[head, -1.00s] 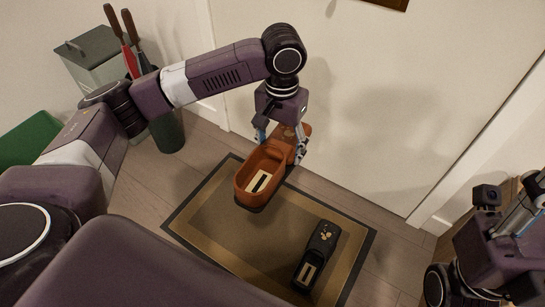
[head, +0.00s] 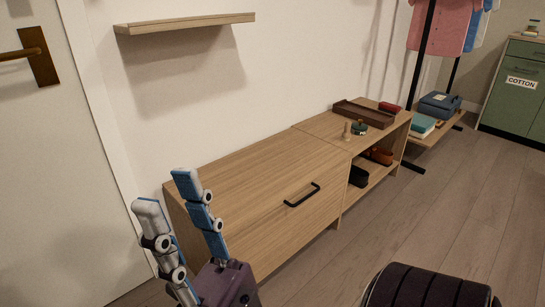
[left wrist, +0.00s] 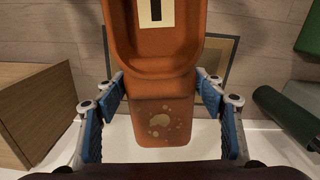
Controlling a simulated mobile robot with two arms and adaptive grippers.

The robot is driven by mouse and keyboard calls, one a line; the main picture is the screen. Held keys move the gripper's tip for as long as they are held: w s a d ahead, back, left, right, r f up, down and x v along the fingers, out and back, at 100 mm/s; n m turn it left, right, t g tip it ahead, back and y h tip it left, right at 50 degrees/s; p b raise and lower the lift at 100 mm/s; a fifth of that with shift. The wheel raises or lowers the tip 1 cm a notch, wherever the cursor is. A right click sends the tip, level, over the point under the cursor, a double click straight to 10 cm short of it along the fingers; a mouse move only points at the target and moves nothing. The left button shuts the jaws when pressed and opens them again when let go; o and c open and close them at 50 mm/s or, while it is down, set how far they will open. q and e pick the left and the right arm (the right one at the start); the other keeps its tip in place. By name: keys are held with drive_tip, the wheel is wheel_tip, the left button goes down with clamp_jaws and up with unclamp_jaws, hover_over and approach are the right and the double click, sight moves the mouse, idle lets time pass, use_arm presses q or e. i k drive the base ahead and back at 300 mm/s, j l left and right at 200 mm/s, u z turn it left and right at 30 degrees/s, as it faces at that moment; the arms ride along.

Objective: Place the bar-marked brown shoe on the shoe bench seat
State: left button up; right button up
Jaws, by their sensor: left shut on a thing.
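The brown shoe (left wrist: 160,115) is in the left wrist view, orange-brown with pale spots on its near end and a dark bar on a cream label inside. My left gripper (left wrist: 162,85) is shut on it, one blue-padded finger on each side. The shoe and left gripper are out of the head view. The low wooden shoe bench (head: 255,155) stands along the wall in the head view, its left top surface bare. My right gripper (head: 168,190) is open and empty in front of the bench's left end.
Shoes (head: 378,156) sit on the shelf below. A wall shelf (head: 185,23) hangs above.

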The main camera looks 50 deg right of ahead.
sight(295, 161)
drive_tip(key=z, duration=1.3)
drive_tip(key=i+z, duration=0.15)
drive_tip(key=z, duration=0.3)
drive_tip(key=i+z, duration=0.2)
drive_tip(key=z, duration=0.2)
drive_tip(key=i+z, duration=0.15)
drive_tip(key=z, duration=0.3)
drive_tip(key=i+j, duration=0.7)
